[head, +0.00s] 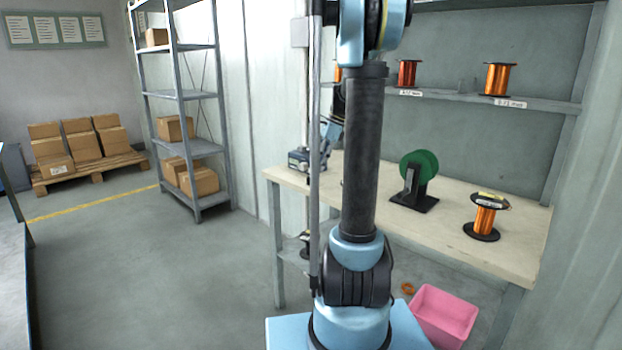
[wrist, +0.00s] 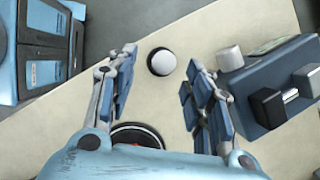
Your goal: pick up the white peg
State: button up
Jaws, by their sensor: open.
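In the wrist view, a round white top with a dark rim, which looks like the white peg (wrist: 162,62), shows over the pale tabletop (wrist: 235,25). My gripper (wrist: 161,58) is open, its two blue-padded fingers spread to the left and right of the peg. Nothing is between the pads except the view of the peg; I cannot tell the height gap, and no contact shows. In the head view my own arm hides the peg and most of the gripper.
A blue-grey device (wrist: 262,88) with a white knob stands close to the right finger. A dark-rimmed spool (wrist: 137,136) lies under the palm. In the head view, a green spool (head: 424,161) on a black stand and a copper spool (head: 485,218) stand on the workbench (head: 510,245).

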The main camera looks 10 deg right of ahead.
jog(key=shift+x, duration=1.9)
jog(key=shift+w, duration=0.2)
jog(key=shift+c, duration=0.3)
jog(key=c, duration=1)
jog(key=shift+o, duration=0.2)
notch_tip(320, 180, up, 10)
jog(key=shift+r, duration=0.1)
